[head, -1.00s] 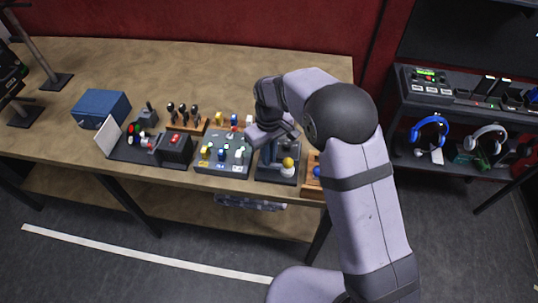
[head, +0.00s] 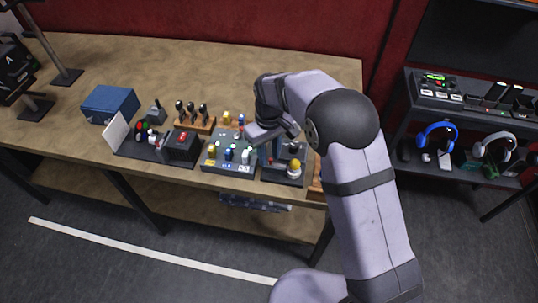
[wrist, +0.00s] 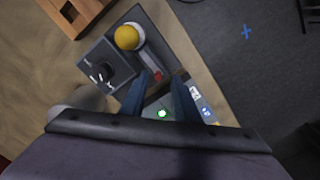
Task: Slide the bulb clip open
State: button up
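A dark panel (wrist: 125,67) carries a yellow ball-shaped piece (wrist: 127,37), a black knob and a pale strip running from the ball toward a small red piece (wrist: 156,75). I take the yellow piece to be the bulb; which part is the clip, I cannot tell. In the head view the yellow piece (head: 295,164) is at the panel's front right. My gripper (wrist: 162,78) points down at the panel's edge, its two dark blue fingers apart, with the red piece showing near the gap. Contact cannot be made out. In the head view my gripper (head: 268,152) is partly hidden.
A grey button box (head: 228,165) with coloured buttons stands left of the panel; a green-lit button (wrist: 162,114) shows close to my fingers. Further left are a black device (head: 183,147) and a blue box (head: 109,103). A wooden block (wrist: 72,12) lies beyond the panel.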

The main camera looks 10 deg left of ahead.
jog(key=shift+a+r+b, duration=0.1)
jog(key=shift+r+b, duration=0.95)
jog(key=shift+r, duration=2.4)
jog(key=s+f, duration=0.1)
jog(key=f, duration=0.1)
jog(key=d+f+m, duration=0.1)
jog(key=f, duration=0.1)
jog(key=s+f+m, duration=0.1)
jog(key=f, duration=0.1)
jog(key=shift+s+d+f, duration=0.25)
jog(key=shift+s+d, duration=0.05)
jog(key=shift+d, duration=0.05)
jog(key=s+d+f+m+g, duration=0.15)
jog(key=s+d+m, duration=0.25)
jog(key=s+d, duration=1.45)
jog(key=d+r+m+t, duration=0.1)
jog(key=d+r+m, duration=0.2)
jog(key=d+r, duration=0.1)
jog(key=shift+w+d+r, duration=0.15)
jog(key=shift+w+d, duration=0.3)
jog(key=shift+d, duration=0.4)
